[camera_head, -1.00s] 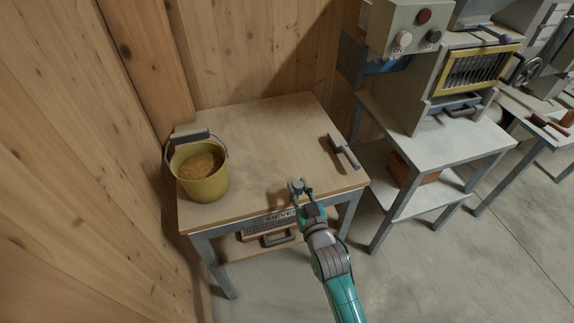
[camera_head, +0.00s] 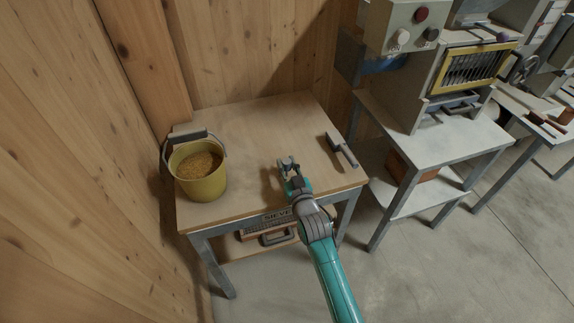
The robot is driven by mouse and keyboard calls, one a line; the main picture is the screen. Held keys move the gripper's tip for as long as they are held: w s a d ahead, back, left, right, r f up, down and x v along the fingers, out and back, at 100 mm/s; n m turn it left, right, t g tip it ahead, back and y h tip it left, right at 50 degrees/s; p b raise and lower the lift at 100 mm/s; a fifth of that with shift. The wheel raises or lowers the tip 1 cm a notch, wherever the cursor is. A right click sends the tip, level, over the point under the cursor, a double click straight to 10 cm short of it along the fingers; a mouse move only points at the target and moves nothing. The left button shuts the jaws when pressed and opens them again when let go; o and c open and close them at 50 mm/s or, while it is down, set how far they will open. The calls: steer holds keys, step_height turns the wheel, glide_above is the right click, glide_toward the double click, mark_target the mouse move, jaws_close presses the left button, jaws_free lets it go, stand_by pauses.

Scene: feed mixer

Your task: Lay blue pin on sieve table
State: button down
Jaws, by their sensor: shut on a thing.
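The sieve table (camera_head: 250,126) has a pale wooden top, grey metal legs and a label on its front edge reading "SIEVE" in part. My gripper (camera_head: 287,163) is above the table top, right of its middle. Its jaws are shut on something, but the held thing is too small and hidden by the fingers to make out. No blue pin shows clearly in this view.
A yellow bucket (camera_head: 201,174) of grain stands at the table's left. A dark-handled tool (camera_head: 341,150) lies near the right edge. The middle and back of the top are clear. A machine with a yellow-framed grille (camera_head: 468,70) stands on another table at right.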

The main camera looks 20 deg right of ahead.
steer(key=shift+f, duration=0.1)
steer(key=c, duration=0.9)
jaws_free()
steer(key=s, duration=1.2)
